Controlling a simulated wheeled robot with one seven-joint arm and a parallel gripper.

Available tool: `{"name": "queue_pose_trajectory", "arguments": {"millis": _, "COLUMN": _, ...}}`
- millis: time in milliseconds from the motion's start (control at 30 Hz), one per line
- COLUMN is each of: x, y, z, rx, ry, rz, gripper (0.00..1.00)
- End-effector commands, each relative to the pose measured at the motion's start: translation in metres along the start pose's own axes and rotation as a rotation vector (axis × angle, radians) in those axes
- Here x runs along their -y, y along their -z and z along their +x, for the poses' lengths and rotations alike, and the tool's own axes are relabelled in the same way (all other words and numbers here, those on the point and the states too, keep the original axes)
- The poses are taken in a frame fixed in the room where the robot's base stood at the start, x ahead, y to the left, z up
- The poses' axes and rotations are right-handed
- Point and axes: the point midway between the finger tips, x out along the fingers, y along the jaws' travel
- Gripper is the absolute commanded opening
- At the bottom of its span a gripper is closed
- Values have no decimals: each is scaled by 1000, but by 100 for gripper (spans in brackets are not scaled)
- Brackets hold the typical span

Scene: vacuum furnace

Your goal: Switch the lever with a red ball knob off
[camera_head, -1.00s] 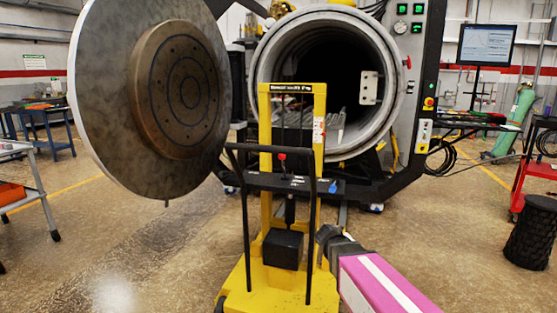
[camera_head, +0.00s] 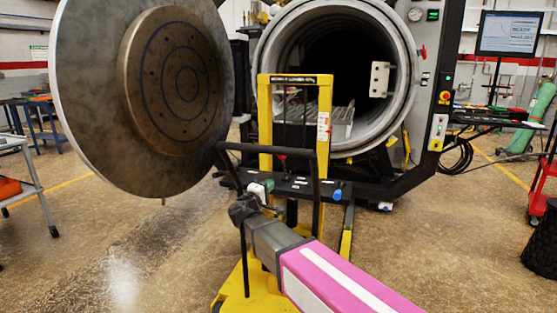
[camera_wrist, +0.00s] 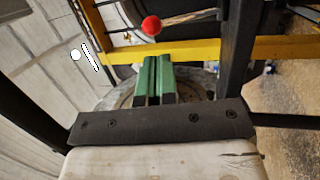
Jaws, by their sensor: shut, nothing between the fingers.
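The lever's red ball knob (camera_wrist: 151,25) shows in the wrist view, just beyond my fingertips and slightly left of them. A gap separates it from the fingers in the picture. The knob also shows small in the head view (camera_head: 282,157), above the black crossbar of a yellow lift truck (camera_head: 266,120). Most of the lever's rod is hard to make out. My gripper (camera_wrist: 157,58) has green fingers pressed together with nothing between them. In the head view my gripper (camera_head: 267,186) is at the left part of the crossbar, below and left of the knob.
The truck's black handle frame (camera_head: 262,149) stands around my gripper, with bars on both sides. A blue-ended part (camera_head: 337,195) sits at the crossbar's right. The open furnace chamber (camera_head: 345,75) is behind, and its round door (camera_head: 140,95) hangs at left.

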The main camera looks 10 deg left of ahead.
Motion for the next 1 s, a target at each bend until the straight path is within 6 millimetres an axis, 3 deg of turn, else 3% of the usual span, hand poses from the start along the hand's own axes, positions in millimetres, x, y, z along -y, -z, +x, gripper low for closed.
{"name": "queue_pose_trajectory", "arguments": {"millis": 33, "x": -6, "y": 10, "z": -6, "rx": -19, "ry": -20, "rz": -1, "gripper": 0}}
{"name": "queue_pose_trajectory", "arguments": {"millis": 200, "x": -17, "y": 23, "z": -15, "rx": -49, "ry": -58, "rz": -4, "gripper": 0}}
{"name": "queue_pose_trajectory", "arguments": {"millis": 600, "x": -18, "y": 24, "z": -13, "rx": -50, "ry": -61, "rz": -5, "gripper": 0}}
{"name": "queue_pose_trajectory", "arguments": {"millis": 767, "x": -18, "y": 25, "z": 2, "rx": -48, "ry": -61, "rz": -5, "gripper": 0}}
{"name": "queue_pose_trajectory", "arguments": {"millis": 1000, "x": -20, "y": 28, "z": 46, "rx": -48, "ry": -61, "rz": -5, "gripper": 0}}
